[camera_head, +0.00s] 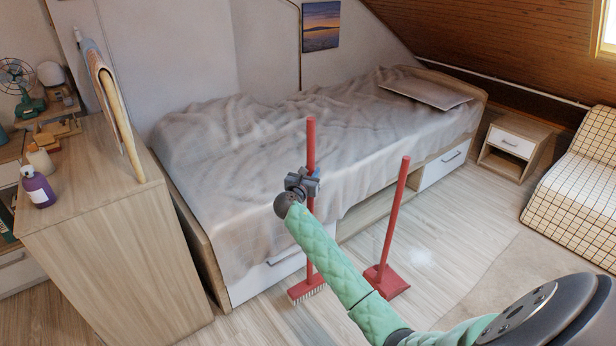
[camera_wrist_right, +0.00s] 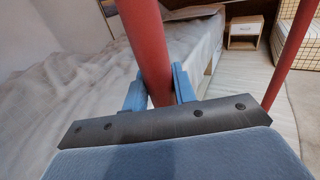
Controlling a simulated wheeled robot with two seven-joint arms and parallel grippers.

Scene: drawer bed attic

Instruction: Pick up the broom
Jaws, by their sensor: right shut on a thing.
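A red broom (camera_head: 310,147) stands upright beside the bed, its bristled head low near the floor. Whether the bristles touch the floor I cannot tell. My right gripper (camera_head: 308,181) is shut on the broom's handle at its upper part. In the right wrist view the red handle (camera_wrist_right: 145,45) runs between the two blue fingers of my right gripper (camera_wrist_right: 158,88). My left gripper is not in view.
A red dustpan (camera_head: 388,281) with a tall handle stands just right of the broom. The bed (camera_head: 270,272) lies close behind the broom. A wooden cabinet (camera_head: 115,250) is at left, a nightstand (camera_head: 512,146) and checkered seat (camera_head: 577,190) at right.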

